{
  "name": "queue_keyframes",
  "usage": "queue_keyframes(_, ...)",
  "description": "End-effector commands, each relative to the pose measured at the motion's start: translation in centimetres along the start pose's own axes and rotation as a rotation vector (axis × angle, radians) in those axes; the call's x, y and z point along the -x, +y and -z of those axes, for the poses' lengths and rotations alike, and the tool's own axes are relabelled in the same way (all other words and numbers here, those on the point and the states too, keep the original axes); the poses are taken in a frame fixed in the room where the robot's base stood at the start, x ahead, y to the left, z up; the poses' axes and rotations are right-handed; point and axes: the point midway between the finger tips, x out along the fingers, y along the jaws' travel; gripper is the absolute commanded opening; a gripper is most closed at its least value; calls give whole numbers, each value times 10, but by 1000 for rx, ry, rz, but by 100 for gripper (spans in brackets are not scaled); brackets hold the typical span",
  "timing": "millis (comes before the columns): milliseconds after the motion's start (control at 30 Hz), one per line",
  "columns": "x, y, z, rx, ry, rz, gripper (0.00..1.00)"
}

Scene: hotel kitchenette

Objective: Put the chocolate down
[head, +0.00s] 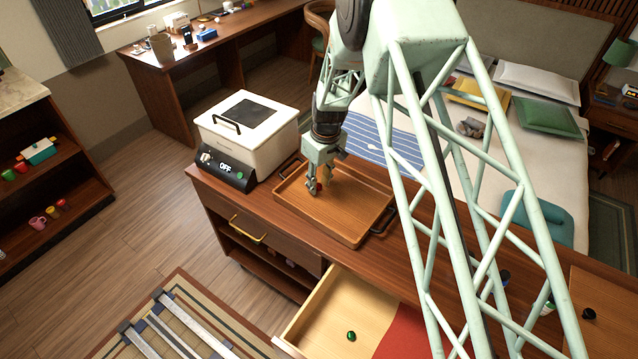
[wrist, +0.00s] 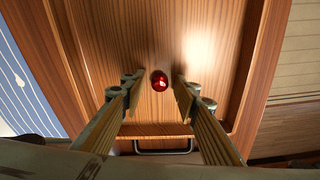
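The chocolate (wrist: 160,81), a small shiny red ball, shows in the wrist view on the wooden tray (wrist: 110,30), between my fingertips. In the head view it is a small red spot (head: 319,186) partly hidden beside the fingers. My gripper (head: 315,188) points down over the left part of the tray (head: 350,228). In the wrist view my gripper (wrist: 158,84) is open, with a gap visible on each side of the chocolate. The chocolate appears to rest on the tray floor.
A white cooker (head: 270,140) marked OFF stands left of the tray. The tray has a raised rim and dark handles. Below, an open drawer (head: 330,310) holds a green ball (head: 351,336) and a red cloth (head: 405,338). A bed (head: 480,150) lies behind the counter.

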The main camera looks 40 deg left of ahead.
Motion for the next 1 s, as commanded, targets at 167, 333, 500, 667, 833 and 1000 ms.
queue_keyframes(167,1,0,0,0,0,0,28)
queue_keyframes(333,6,0,1,0,1,0,28)
queue_keyframes(500,18,0,0,0,0,0,28)
queue_keyframes(667,36,0,1,0,1,-1,28)
queue_keyframes(833,58,0,1,-1,2,-1,28)
queue_keyframes(1000,79,0,1,-1,2,-1,28)
